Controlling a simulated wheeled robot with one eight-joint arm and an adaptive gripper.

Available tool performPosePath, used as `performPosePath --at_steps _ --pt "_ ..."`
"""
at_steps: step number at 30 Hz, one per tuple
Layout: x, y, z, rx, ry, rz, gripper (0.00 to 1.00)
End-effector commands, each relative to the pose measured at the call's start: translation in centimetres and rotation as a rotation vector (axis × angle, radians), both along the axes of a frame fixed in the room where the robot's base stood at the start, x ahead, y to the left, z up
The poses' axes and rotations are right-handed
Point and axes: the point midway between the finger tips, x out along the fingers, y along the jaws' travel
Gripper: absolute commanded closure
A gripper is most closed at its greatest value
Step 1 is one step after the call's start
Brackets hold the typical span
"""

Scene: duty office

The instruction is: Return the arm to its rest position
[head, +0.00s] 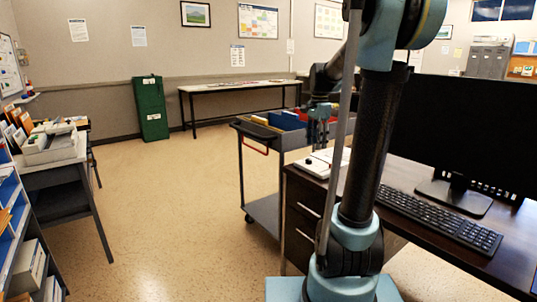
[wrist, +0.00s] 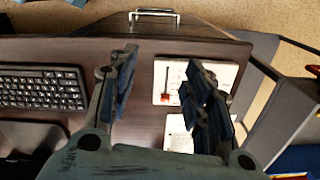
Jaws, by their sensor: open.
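My gripper (head: 319,128) hangs at the end of my raised arm, above the desk's far left corner in the head view. In the wrist view my gripper (wrist: 160,75) points down with its two fingers apart and nothing between them. Below it on the dark desk (wrist: 140,130) lies a white panel (wrist: 168,82) with a small red part, partly hidden by the right finger. A second white item (wrist: 177,135) lies beside it, also partly covered. My arm stands in front of the desk in the head view.
A keyboard (head: 440,217) and a black monitor (head: 460,125) stand on the desk at right. A grey cart (head: 262,208) with blue bins (head: 287,119) stands just beyond the desk. Shelving (head: 12,225) is at left. The floor (head: 165,215) between is clear.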

Motion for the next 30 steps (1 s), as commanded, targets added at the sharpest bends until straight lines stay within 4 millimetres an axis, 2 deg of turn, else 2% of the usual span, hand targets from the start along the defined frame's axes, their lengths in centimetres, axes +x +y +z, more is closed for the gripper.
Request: performPosePath --at_steps 1,3,14,23,30 --pt "-1.6 0.0 -0.2 -0.001 -0.008 0.044 0.55" --pt "-3.6 0.1 -0.6 -0.003 -0.019 0.110 0.55" --pt "-13.2 0.1 -3.8 -0.025 -0.073 0.448 0.55" --pt "-20.4 0.2 -8.3 -0.056 -0.114 0.731 0.55" --pt "-25.4 0.2 -12.9 -0.090 -0.142 0.952 0.55"
